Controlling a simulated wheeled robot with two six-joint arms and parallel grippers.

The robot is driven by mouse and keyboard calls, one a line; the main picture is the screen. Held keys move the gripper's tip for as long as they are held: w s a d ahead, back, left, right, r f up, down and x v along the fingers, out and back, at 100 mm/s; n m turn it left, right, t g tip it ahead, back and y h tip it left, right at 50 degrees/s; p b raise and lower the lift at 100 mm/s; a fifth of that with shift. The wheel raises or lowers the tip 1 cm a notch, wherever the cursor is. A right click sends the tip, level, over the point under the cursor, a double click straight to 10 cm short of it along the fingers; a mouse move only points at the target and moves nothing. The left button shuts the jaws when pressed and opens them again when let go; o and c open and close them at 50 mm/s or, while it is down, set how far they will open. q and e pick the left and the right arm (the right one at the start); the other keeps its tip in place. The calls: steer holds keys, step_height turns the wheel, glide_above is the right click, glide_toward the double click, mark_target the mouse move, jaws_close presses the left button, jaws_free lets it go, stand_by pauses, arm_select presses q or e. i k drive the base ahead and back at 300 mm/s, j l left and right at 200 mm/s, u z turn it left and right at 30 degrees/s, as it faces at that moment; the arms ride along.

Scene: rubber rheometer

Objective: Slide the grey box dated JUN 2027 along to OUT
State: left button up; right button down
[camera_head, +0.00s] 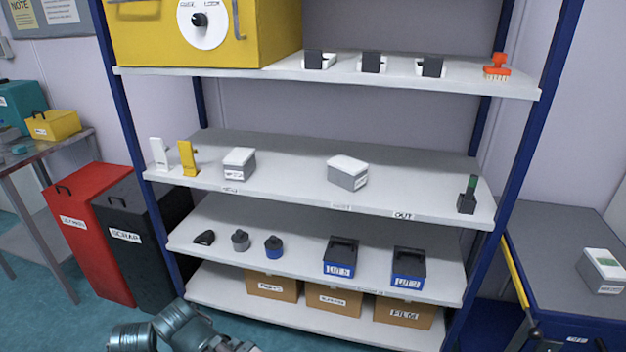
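Two grey boxes with white lids stand on the middle shelf (290,185). One box (238,165) is left of centre; the other box (347,174) is near the middle, turned slightly. Both carry small white labels on the front, too small to read a date from. The OUT label (403,216) is on the shelf's front edge, right of the middle box. My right gripper does not show.
A white stand and a yellow stand (187,158) are at the shelf's left end. A dark holder with a green top (467,195) is at its right end. A yellow machine (200,30) sits above.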

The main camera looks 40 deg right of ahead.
mark_target(350, 174)
steer(key=i+j+z, duration=0.1)
steer(key=z, duration=0.6)
steer(key=i+j+z, duration=0.15)
steer(key=j+z, duration=0.15)
steer(key=i+j+z, duration=0.15)
steer(key=j+z, duration=0.45)
steer(key=j, duration=0.2)
steer(key=i+j, duration=0.1)
steer(key=j, duration=0.45)
steer(key=i+j, duration=0.1)
steer(key=j, duration=0.45)
steer(key=i+j+z, duration=0.1)
steer(key=j, duration=0.45)
